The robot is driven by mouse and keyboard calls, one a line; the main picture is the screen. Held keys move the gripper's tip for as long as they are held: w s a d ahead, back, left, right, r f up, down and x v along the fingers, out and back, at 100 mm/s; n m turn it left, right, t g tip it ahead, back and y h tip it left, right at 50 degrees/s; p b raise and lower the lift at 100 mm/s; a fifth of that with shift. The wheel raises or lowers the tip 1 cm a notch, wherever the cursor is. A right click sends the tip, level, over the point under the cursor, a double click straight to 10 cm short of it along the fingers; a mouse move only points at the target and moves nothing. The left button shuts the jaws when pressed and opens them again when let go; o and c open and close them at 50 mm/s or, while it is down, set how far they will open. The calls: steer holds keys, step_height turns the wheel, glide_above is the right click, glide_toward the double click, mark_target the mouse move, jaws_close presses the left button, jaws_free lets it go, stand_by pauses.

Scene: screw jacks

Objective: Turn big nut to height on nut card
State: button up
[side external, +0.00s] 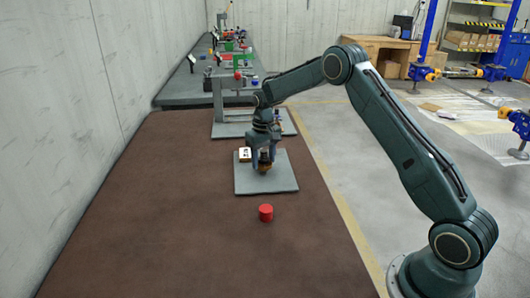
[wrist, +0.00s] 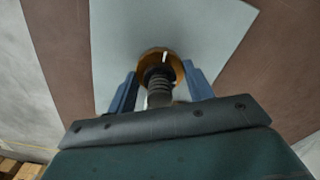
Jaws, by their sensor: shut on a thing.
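The big nut is a brass-coloured ring on a dark threaded screw. It shows in the wrist view (wrist: 160,61) between the blue fingers, with a pale mark on its top. In the side view the brass nut (side external: 264,169) is small and partly hidden under my gripper. My gripper (side external: 263,163) points down over the grey plate and is shut on the nut; its fingers (wrist: 160,85) lie on either side of it. The screw (wrist: 159,90) stands up between the fingers. The nut card (side external: 245,154) is a small white card left of the gripper; its writing is too small to read.
The grey base plate (side external: 266,185) lies on the brown table (side external: 170,210). A red cylinder (side external: 265,213) stands in front of the plate. Behind is another grey plate with a metal stand (side external: 218,112). The table's left and front areas are clear.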

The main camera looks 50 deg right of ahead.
steer(key=n, duration=0.5)
steer(key=shift+f+n, duration=0.25)
steer(key=shift+n, duration=0.15)
steer(key=n, duration=0.5)
steer(key=shift+s, duration=0.1)
steer(key=shift+n, duration=0.3)
steer(key=o, duration=1)
steer(key=shift+c, duration=0.2)
steer(key=shift+r, duration=0.2)
